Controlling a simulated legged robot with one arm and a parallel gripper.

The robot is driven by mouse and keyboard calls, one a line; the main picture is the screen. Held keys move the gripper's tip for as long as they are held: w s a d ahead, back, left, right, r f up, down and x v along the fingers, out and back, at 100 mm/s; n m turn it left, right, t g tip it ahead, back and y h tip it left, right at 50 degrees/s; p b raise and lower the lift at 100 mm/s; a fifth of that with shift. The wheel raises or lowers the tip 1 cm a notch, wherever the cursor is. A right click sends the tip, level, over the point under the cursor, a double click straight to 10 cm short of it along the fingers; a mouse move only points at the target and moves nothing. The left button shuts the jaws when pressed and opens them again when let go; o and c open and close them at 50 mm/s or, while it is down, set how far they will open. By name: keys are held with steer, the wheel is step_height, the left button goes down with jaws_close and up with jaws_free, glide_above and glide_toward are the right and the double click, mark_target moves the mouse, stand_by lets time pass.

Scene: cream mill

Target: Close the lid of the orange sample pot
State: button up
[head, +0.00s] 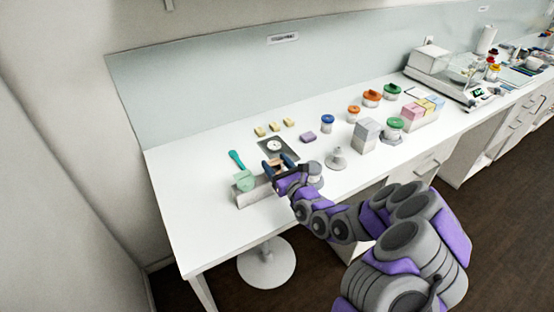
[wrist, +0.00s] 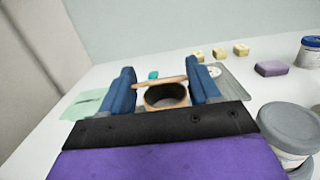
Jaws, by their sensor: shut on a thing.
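The orange sample pot (wrist: 166,103) shows in the wrist view as a round, tan-orange rim around a dark, open inside. A thin tan-orange bar behind its rim looks like the lid (wrist: 160,80) raised and seen edge-on. The bar spans between the blue fingers of my gripper (wrist: 162,88), which is shut on the pot; I cannot tell whether lid or body bears the grip. In the head view my gripper (head: 276,162) is over the near left part of the bench, with a small tan-orange patch between its fingers. The pot's lower part is hidden.
A dark plate with a white dial (head: 275,146) lies just behind my gripper. A green piece (head: 244,180) and a green spatula (head: 236,160) are to its left. Grey-lidded jars (wrist: 290,128) stand close right. Yellow blocks and a purple block (head: 308,137) lie behind.

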steer(key=shift+f+p, duration=0.1)
steer(key=shift+p, duration=0.55)
steer(key=shift+s+d+f+t, duration=0.1)
steer(key=shift+f+t, duration=0.2)
steer(key=shift+t, duration=0.1)
steer(key=shift+s+f+t+y+b, duration=0.15)
steer(key=shift+f+t+y+b, duration=0.25)
steer(key=shift+t+y, duration=0.15)
steer(key=o, duration=1.1)
steer(key=shift+r, duration=0.1)
steer(key=shift+c, duration=0.2)
steer(key=shift+d, duration=0.1)
steer(key=p+v, duration=0.4)
steer(key=v, duration=1.3)
steer(key=shift+s+d, duration=0.15)
